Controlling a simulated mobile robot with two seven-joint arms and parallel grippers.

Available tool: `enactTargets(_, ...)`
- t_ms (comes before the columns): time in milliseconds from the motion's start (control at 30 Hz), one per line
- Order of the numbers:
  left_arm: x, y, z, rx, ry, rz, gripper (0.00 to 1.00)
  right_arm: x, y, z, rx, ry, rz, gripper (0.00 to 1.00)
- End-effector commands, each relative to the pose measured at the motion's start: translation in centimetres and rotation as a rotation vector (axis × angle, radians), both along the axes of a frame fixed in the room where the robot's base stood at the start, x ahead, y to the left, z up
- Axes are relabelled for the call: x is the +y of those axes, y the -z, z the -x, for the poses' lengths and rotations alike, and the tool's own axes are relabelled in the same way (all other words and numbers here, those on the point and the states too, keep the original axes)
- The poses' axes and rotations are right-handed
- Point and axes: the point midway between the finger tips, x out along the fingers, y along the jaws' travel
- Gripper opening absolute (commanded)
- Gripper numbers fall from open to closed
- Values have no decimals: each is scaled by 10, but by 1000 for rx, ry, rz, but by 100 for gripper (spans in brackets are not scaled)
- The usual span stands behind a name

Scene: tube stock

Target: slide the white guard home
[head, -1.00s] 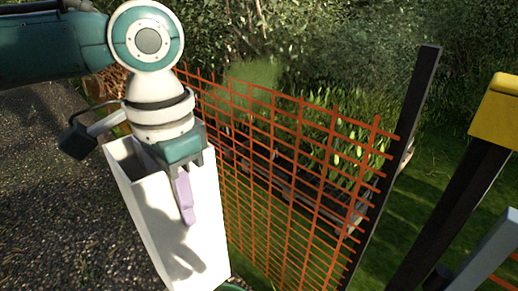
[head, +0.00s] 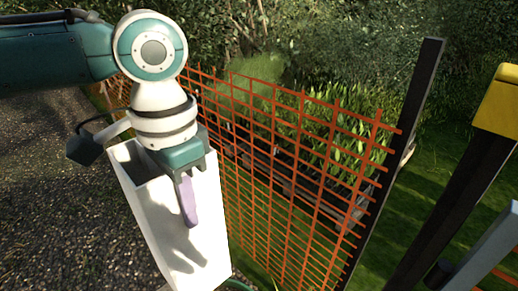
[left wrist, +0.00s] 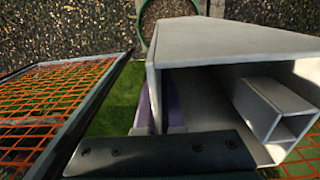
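The white guard (head: 180,235) is a tall, open-ended rectangular box at the lower left of the head view. It leans slightly, and its lower end is cut off by the frame. My left gripper (head: 188,205) is at its upper rim, with one purple finger against its outer face. In the left wrist view, the gripper (left wrist: 162,105) appears closed across one thin wall of the guard (left wrist: 220,40). A smaller pale hollow section (left wrist: 272,105) shows inside the guard's open end. My right gripper is not in view.
An orange mesh fence (head: 275,165) on a dark post (head: 400,150) runs close to the guard's right side. A dark post with a yellow top (head: 500,100) and a pale bar (head: 487,250) stand at the far right. Gravel (head: 45,190) is open at the left.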

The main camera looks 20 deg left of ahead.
Motion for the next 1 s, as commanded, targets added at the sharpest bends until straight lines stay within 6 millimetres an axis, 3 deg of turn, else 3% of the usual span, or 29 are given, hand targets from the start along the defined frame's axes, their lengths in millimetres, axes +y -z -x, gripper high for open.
enactTargets(1000,0,40,0,1,0,0,0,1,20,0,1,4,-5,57)
